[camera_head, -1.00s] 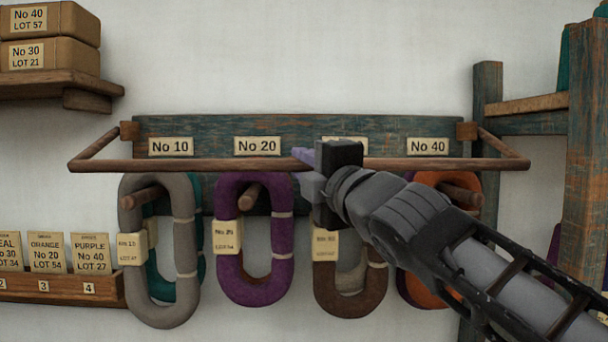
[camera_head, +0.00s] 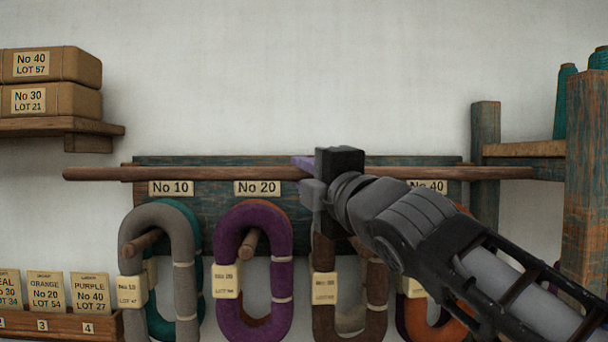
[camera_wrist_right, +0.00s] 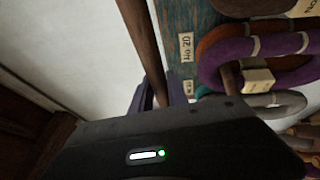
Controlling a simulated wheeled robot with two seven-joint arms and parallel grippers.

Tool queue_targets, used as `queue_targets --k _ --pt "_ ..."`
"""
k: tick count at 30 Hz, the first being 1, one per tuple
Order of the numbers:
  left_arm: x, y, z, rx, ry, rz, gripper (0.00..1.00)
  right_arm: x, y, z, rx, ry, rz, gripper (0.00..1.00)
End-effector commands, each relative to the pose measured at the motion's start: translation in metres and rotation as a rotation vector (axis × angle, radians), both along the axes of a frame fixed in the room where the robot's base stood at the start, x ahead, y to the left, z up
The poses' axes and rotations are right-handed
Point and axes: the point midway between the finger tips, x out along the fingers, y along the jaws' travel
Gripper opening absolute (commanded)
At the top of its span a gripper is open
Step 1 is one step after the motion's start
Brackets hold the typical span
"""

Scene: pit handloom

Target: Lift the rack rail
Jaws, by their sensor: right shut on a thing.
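The rack rail (camera_head: 200,173) is a long brown wooden bar, running level across the blue-green rack board (camera_head: 215,215) just above its number labels. It also shows in the wrist view (camera_wrist_right: 142,40), entering between the jaws. My right gripper (camera_head: 308,172) is shut on the rail a little right of its middle. Its fingers show partly in the wrist view (camera_wrist_right: 162,92). The wrist hides the third label and part of the fourth. My left gripper is not in view.
Yarn hanks hang on pegs below the rail: grey (camera_head: 140,245), purple (camera_head: 229,250), brown (camera_head: 325,255) and orange (camera_head: 415,318). A shelf (camera_head: 50,127) with boxes is at left. A post (camera_head: 487,140) stands near the rail's right end. The wall above is clear.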

Motion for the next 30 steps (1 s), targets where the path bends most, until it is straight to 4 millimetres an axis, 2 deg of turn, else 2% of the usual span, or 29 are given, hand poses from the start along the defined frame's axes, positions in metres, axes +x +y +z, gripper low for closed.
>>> queue_targets --k 2,3,10,20,25,30 --pt "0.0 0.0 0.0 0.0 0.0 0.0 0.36 -0.001 0.0 0.002 0.002 -0.005 0.001 0.0" --pt "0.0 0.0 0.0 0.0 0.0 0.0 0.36 -0.001 0.0 0.002 0.002 -0.005 0.001 0.21" --pt "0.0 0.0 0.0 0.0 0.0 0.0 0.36 0.0 0.0 0.001 0.001 -0.002 0.0 0.4" --pt "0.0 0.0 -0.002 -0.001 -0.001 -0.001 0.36 -0.002 -0.001 -0.001 0.001 -0.001 0.0 0.41" --pt "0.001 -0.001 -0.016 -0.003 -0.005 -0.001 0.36 -0.017 -0.007 -0.007 0.003 -0.002 0.002 0.41" --pt "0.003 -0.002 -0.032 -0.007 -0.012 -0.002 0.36 -0.043 -0.019 -0.013 0.003 -0.002 0.001 0.41"
